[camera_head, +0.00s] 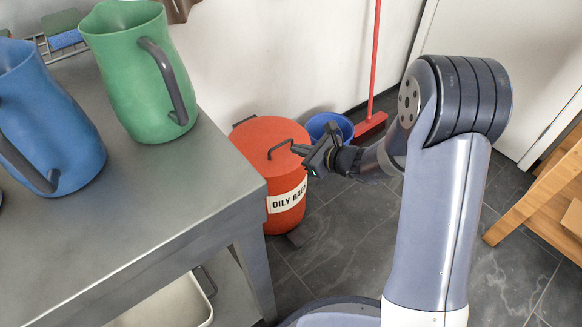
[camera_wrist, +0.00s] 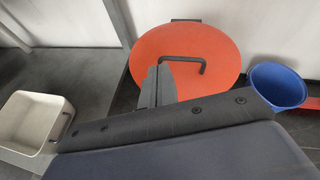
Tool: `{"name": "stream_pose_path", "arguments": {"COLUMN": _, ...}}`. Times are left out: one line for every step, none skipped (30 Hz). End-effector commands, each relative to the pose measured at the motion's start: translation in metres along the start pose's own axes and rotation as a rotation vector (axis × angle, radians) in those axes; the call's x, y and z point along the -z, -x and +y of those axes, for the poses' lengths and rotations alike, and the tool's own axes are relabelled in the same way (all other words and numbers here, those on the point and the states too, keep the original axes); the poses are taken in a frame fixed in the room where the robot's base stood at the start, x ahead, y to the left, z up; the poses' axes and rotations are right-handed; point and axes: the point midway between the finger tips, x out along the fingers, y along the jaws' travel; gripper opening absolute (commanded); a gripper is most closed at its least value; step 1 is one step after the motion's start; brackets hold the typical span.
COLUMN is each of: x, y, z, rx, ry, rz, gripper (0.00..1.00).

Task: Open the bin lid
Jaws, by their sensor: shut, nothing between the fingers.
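The bin is a red round can (camera_head: 283,203) labelled "OILY RAGS", standing on the floor beyond the table's right end. Its red lid (camera_head: 262,143) lies flat and closed on top, with a dark bar handle (camera_head: 287,146). The lid also shows in the wrist view (camera_wrist: 215,75), with the handle (camera_wrist: 195,62) near its middle. My gripper (camera_head: 305,152) is shut and empty, just right of the handle in the head view. In the wrist view its fingers (camera_wrist: 158,85) overlap the lid's lower left part. I cannot tell whether they touch the lid or handle.
A grey metal table (camera_head: 160,205) with a green jug (camera_head: 130,75) and a blue jug (camera_head: 50,130) stands at left. A blue bucket (camera_head: 330,124) and a red broom (camera_head: 371,122) stand behind the bin at right. A wooden piece (camera_head: 535,195) is far right.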

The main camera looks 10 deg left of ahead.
Motion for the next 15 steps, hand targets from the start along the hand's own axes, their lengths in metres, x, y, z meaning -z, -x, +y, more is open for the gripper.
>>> {"name": "stream_pose_path", "arguments": {"x": 0.026, "y": -0.005, "z": 0.0, "rx": 0.038, "ry": -0.053, "rz": -0.004, "gripper": 0.0}}
{"name": "stream_pose_path", "arguments": {"x": 0.032, "y": -0.006, "z": -0.002, "rx": 0.06, "ry": -0.083, "rz": -0.008, "gripper": 0.0}}
{"name": "stream_pose_path", "arguments": {"x": 0.04, "y": -0.006, "z": -0.004, "rx": 0.089, "ry": -0.119, "rz": -0.012, "gripper": 0.0}}
{"name": "stream_pose_path", "arguments": {"x": 0.045, "y": -0.006, "z": -0.006, "rx": 0.107, "ry": -0.143, "rz": -0.014, "gripper": 0.0}}
{"name": "stream_pose_path", "arguments": {"x": 0.05, "y": -0.005, "z": -0.007, "rx": 0.124, "ry": -0.164, "rz": -0.016, "gripper": 0.0}}
{"name": "stream_pose_path", "arguments": {"x": 0.055, "y": -0.005, "z": -0.009, "rx": 0.144, "ry": -0.188, "rz": -0.019, "gripper": 0.0}}
{"name": "stream_pose_path", "arguments": {"x": 0.058, "y": -0.005, "z": -0.01, "rx": 0.156, "ry": -0.203, "rz": -0.021, "gripper": 0.0}}
{"name": "stream_pose_path", "arguments": {"x": 0.061, "y": -0.004, "z": -0.011, "rx": 0.167, "ry": -0.216, "rz": -0.022, "gripper": 0.0}}
{"name": "stream_pose_path", "arguments": {"x": 0.064, "y": -0.004, "z": -0.012, "rx": 0.177, "ry": -0.229, "rz": -0.023, "gripper": 0.0}}
{"name": "stream_pose_path", "arguments": {"x": 0.065, "y": -0.004, "z": -0.013, "rx": 0.184, "ry": -0.236, "rz": -0.024, "gripper": 0.0}}
{"name": "stream_pose_path", "arguments": {"x": 0.066, "y": -0.004, "z": -0.013, "rx": 0.188, "ry": -0.242, "rz": -0.024, "gripper": 0.0}}
{"name": "stream_pose_path", "arguments": {"x": 0.066, "y": -0.006, "z": -0.014, "rx": 0.192, "ry": -0.246, "rz": -0.025, "gripper": 0.0}}
{"name": "stream_pose_path", "arguments": {"x": 0.067, "y": -0.008, "z": -0.015, "rx": 0.193, "ry": -0.247, "rz": -0.025, "gripper": 0.0}}
{"name": "stream_pose_path", "arguments": {"x": 0.067, "y": -0.011, "z": -0.015, "rx": 0.194, "ry": -0.248, "rz": -0.026, "gripper": 0.0}}
{"name": "stream_pose_path", "arguments": {"x": 0.067, "y": -0.016, "z": -0.016, "rx": 0.194, "ry": -0.248, "rz": -0.025, "gripper": 0.0}}
